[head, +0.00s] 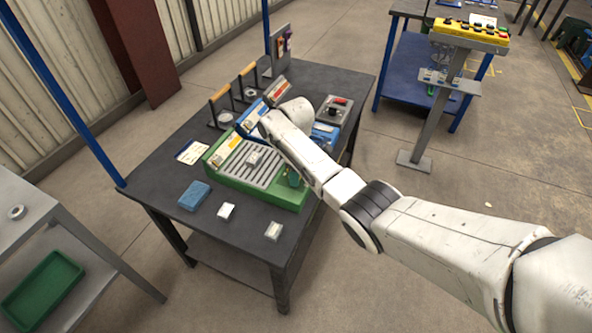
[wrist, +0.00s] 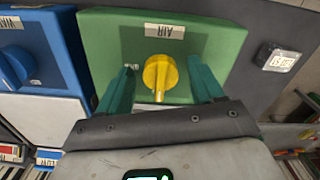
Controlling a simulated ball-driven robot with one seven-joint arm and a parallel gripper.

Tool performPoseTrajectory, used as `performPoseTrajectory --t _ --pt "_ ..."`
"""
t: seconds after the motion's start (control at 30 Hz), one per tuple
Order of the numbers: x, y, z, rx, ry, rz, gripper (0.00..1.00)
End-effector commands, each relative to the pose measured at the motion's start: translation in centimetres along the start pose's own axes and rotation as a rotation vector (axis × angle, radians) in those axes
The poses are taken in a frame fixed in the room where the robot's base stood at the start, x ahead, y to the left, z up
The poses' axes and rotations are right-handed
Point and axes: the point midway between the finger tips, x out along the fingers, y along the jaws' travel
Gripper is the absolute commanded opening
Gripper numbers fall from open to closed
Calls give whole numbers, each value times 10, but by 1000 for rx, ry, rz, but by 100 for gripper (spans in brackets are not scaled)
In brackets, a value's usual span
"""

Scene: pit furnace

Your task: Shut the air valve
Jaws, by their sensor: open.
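The air valve is a yellow knob (wrist: 160,75) with a lever pointing down the picture, on a green box (wrist: 214,45) labelled AIR (wrist: 164,31) in the wrist view. My gripper (wrist: 161,66) is open, one teal finger on each side of the yellow knob. I see a gap between the knob and each finger; nothing is held.
A small labelled block (wrist: 279,57) lies to the right. In the head view a green slatted unit (head: 254,183) and a blue block (head: 194,195) stand on the bench.

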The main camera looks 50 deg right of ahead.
Motion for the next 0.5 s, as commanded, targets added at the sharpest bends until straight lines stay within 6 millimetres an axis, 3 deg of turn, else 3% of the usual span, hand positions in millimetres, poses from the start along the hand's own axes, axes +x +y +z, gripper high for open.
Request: performPoseTrajectory --t 0.17,0.5 --pt "-19 1 -1 0 3 2 67" --pt "-82 0 0 0 2 2 67"
